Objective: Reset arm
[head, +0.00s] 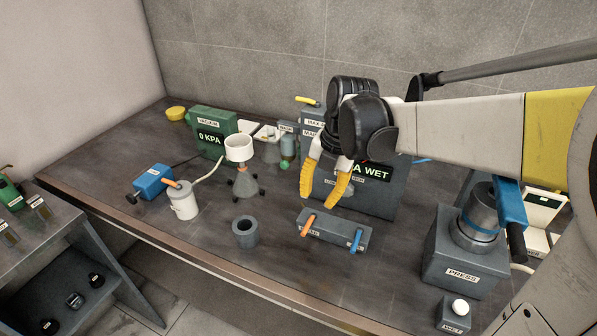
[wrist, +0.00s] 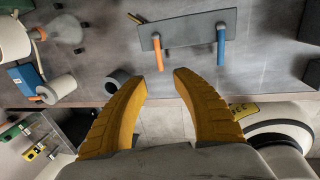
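My gripper (head: 325,184) has yellow fingers and hangs in the air above the dark bench, in front of the grey flotation machine. It also shows in the wrist view (wrist: 162,84), where its two fingers stand apart with nothing between them. It is open and empty. Below it on the bench is a grey rack (head: 337,235) with an orange handle and a blue handle. In the wrist view the rack (wrist: 186,28) lies beyond the fingertips, apart from them. My arm comes in from the right and hides part of the machine's top.
Left of my gripper stand a white funnel (head: 240,149) on a flask, a green vacuum unit (head: 212,131), a white canister (head: 183,201), a blue box (head: 153,181) and a grey ring (head: 246,232). A grey press (head: 463,258) stands at right. The bench (head: 200,250) front is fairly clear.

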